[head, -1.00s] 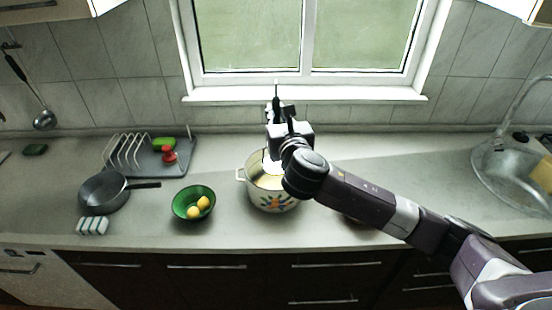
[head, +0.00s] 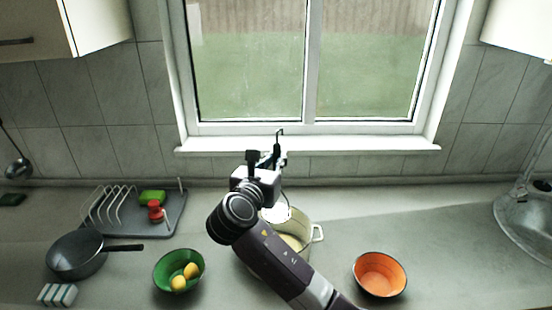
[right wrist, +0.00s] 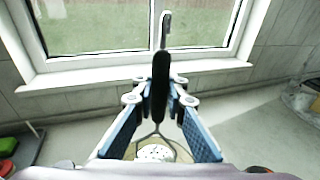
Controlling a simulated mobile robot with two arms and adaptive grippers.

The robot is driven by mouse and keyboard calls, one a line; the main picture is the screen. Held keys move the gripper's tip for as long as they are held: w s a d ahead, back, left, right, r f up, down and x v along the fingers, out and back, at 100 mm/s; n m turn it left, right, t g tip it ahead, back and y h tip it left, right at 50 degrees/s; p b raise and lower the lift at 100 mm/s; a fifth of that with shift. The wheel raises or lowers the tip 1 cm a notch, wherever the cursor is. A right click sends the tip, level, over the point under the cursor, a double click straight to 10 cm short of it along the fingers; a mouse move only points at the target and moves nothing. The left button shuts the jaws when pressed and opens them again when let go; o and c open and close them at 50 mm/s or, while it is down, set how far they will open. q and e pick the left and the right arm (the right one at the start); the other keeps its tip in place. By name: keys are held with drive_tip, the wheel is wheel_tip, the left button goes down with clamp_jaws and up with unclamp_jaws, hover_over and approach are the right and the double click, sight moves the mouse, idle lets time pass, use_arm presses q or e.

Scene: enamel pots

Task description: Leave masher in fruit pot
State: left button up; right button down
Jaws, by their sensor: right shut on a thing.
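My right gripper (head: 266,165) is above the cream enamel pot (head: 298,222), which my arm partly covers. The gripper is shut on the masher, whose black handle (right wrist: 160,85) stands upright between the blue fingers in the right wrist view (right wrist: 160,95). The handle's hooked top also shows in the head view (head: 278,145). The masher's white perforated plate (right wrist: 155,152) shows below the fingers, over the pot's opening. I cannot tell whether it touches the pot's bottom. The pot's decorated front is hidden. My left gripper is not in view.
A green bowl (head: 160,272) with yellow fruit stands left of the pot, an orange bowl (head: 380,274) right of it. A dark pan (head: 78,256) and a dish rack (head: 112,212) are further left. The sink (head: 524,220) is far right. Counter between orange bowl and sink is clear.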

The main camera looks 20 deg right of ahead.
drive_tip(key=b, duration=0.5)
hover_over(276, 211)
wheel_tip(276, 211, down, 5)
drive_tip(key=shift+r, duration=0.2)
wheel_tip(276, 211, down, 12)
drive_tip(key=b, duration=0.2)
drive_tip(key=shift+r+b, duration=0.1)
drive_tip(key=shift+b, duration=0.2)
drive_tip(key=shift+f, duration=0.65)
drive_tip(key=c, duration=1.9)
unclamp_jaws()
